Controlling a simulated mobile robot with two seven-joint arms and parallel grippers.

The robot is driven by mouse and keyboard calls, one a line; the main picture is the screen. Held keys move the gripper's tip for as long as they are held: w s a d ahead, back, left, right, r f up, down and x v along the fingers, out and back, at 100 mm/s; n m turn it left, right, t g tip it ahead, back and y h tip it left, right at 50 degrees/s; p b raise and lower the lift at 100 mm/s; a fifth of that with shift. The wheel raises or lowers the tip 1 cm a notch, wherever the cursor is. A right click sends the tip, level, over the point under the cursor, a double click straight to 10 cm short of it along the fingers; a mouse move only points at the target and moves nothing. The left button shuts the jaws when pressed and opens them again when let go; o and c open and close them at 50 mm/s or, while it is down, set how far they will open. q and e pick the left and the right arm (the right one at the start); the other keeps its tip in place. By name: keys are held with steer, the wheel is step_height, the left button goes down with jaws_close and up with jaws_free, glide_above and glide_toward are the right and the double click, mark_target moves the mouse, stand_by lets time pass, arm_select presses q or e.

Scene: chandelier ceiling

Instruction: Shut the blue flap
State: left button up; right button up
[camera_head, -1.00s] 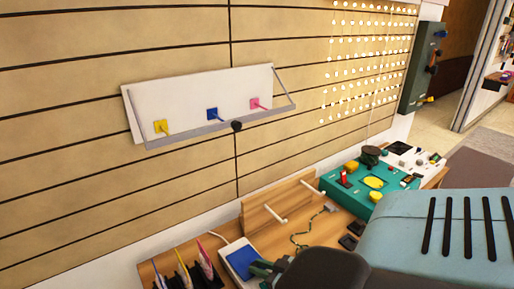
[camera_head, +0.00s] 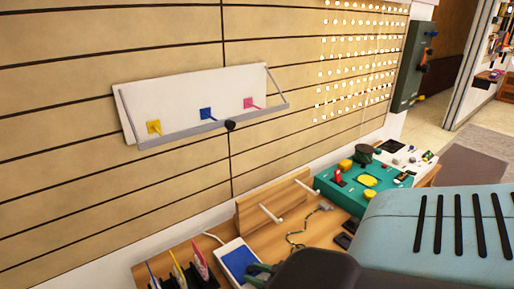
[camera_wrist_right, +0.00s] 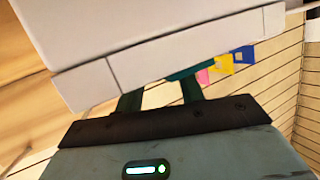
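A white box with a blue panel (camera_head: 240,261) lies at the table's front edge, beside my right gripper (camera_head: 260,269). A white board (camera_head: 195,98) on the slatted wall carries a small blue square (camera_head: 207,113) with a peg, between a yellow and a pink one. I cannot tell which blue part is the flap. In the right wrist view, the right gripper's green fingers (camera_wrist_right: 160,95) stand apart; a large white body (camera_wrist_right: 165,45) hides their tips. Whether they grip it is unclear. My left gripper is not in view.
Blue, yellow and pink cards (camera_head: 177,270) stand in a black holder at the front left. A wooden stand with two white pegs (camera_head: 270,205) and a teal panel (camera_head: 362,184) fill the table to the right.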

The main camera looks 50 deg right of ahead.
steer(key=shift+s+d+f, duration=0.15)
steer(key=shift+d+f, duration=0.05)
steer(key=shift+f, duration=0.05)
steer(key=shift+s+d+r, duration=0.1)
steer(key=shift+s+r, duration=0.05)
steer(key=shift+s, duration=0.35)
steer(key=shift+r+p+v, duration=0.15)
steer(key=shift+v, duration=1.5)
steer(key=shift+r+p+v, duration=0.1)
steer(key=shift+p+v, duration=0.05)
steer(key=shift+v, duration=1.5)
